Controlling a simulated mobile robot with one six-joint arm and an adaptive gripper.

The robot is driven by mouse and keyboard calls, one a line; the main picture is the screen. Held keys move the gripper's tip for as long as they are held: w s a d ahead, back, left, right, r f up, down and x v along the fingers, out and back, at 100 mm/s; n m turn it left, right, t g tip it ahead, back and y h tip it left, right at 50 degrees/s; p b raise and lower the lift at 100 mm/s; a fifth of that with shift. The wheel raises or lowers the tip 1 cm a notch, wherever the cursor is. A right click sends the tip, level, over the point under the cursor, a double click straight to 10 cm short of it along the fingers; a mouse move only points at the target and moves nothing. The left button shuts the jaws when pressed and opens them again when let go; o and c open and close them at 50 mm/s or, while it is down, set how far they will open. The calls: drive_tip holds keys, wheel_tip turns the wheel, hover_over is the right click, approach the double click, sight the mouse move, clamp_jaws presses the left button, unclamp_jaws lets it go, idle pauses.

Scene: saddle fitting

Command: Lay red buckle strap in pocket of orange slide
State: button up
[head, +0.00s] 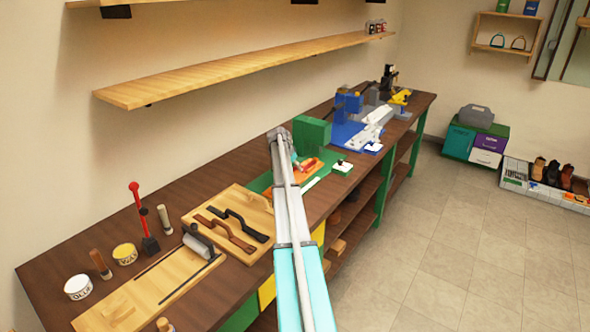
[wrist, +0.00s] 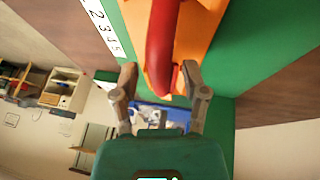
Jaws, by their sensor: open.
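The red buckle strap (wrist: 160,50) lies along the orange slide (wrist: 200,28) in the wrist view, its near end between my fingertips. My gripper (wrist: 163,78) is open, with one finger on each side of that end. I cannot tell whether the fingers touch it. In the head view the strap (head: 309,163) shows as a small red shape on the orange slide (head: 305,174), beside my arm. My gripper is mostly hidden there behind my own arm. The pocket of the slide cannot be made out.
A green base (head: 262,182) lies under the slide, with a green block (head: 312,135) behind it. A white numbered scale (wrist: 98,22) runs beside it. A wooden board with dark straps (head: 245,200) lies to the left. A blue fixture (head: 348,103) stands farther along the bench (head: 160,187).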

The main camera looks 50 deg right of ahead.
drive_tip(key=p+v, duration=1)
drive_tip(key=v, duration=0.2)
idle(0.4)
idle(0.8)
drive_tip(key=s+a+f+n+t+y, duration=0.15)
drive_tip(key=a+n, duration=0.65)
drive_tip(key=a, duration=3)
drive_tip(key=s+a+n+y, duration=0.1)
drive_tip(key=s+a+n, duration=0.2)
drive_tip(key=s+a, duration=0.3)
drive_tip(key=s+a+n+y, duration=0.1)
drive_tip(key=s+a, duration=0.5)
drive_tip(key=a, duration=0.7)
drive_tip(key=s+a+n+y, duration=0.1)
drive_tip(key=s+a+n, duration=0.3)
drive_tip(key=a, duration=0.6)
drive_tip(key=shift+s+a+f+n, duration=0.15)
drive_tip(key=shift+s+a+n, duration=0.2)
drive_tip(key=shift+s, duration=0.75)
